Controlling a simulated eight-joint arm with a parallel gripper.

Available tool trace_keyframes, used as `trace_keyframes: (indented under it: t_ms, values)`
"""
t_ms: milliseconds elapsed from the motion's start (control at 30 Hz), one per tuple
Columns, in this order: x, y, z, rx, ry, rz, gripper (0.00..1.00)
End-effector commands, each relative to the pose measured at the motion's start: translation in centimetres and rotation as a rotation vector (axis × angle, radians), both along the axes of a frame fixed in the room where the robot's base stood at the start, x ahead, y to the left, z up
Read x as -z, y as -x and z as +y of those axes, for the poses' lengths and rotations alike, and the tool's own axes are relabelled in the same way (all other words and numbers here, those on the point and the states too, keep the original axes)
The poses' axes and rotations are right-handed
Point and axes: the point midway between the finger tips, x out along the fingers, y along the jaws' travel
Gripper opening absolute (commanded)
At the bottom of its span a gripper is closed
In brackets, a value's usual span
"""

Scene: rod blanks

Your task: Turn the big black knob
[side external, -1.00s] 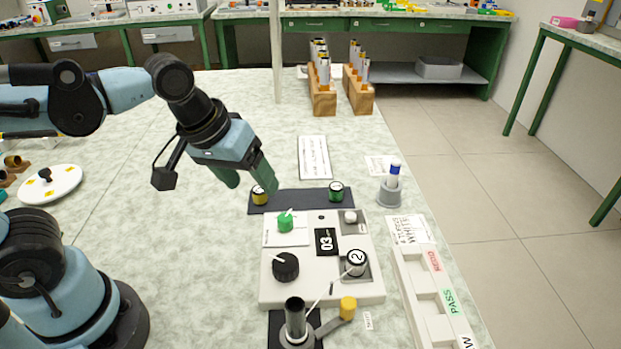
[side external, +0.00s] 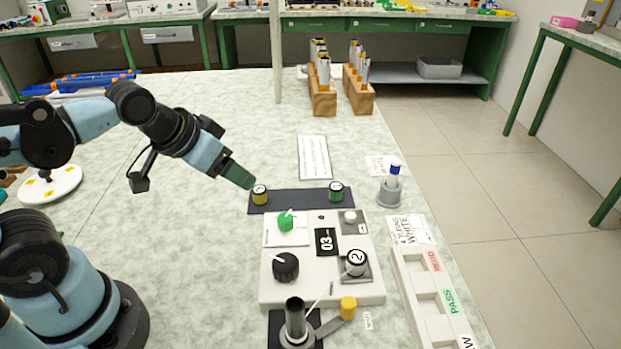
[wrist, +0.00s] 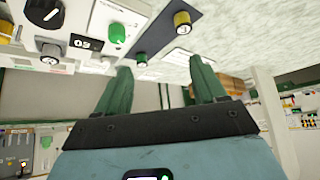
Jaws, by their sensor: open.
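The big black knob (side external: 285,266) sits at the front left of a white control box (side external: 270,291), with a light pointer mark on its top. It also shows at the top left of the wrist view (wrist: 44,12). A smaller green knob (side external: 286,222) is behind it on the same box. My gripper (side external: 247,184) is open and empty, in the air behind and left of the box, near a yellow-topped cylinder (side external: 260,195). Its two green fingers stand apart in the wrist view (wrist: 162,75). Nothing touches the black knob.
The box also bears a display reading 03 (side external: 327,241), a knob marked 2 (side external: 356,262) and a white button (side external: 350,217). A metal tube (side external: 296,318) stands in front. A sorting tray (side external: 416,281) lies right.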

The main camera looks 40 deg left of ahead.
Motion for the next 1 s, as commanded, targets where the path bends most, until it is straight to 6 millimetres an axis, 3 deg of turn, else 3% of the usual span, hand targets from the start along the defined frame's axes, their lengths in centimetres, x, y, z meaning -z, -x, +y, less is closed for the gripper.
trace_keyframes:
  t_ms: [167,267,700,833,1000]
  values:
    - [-0.1,-0.1,-0.4,0.030,-0.013,0.013,0.70]
    - [-0.4,-0.2,-1.7,0.156,-0.067,0.064,0.70]
    - [-2.2,0.9,-12.6,1.330,-0.454,0.424,0.70]
    - [-2.4,1.4,-14.0,1.511,-0.492,0.466,0.70]
    - [-2.1,1.6,-14.5,1.573,-0.504,0.479,0.70]
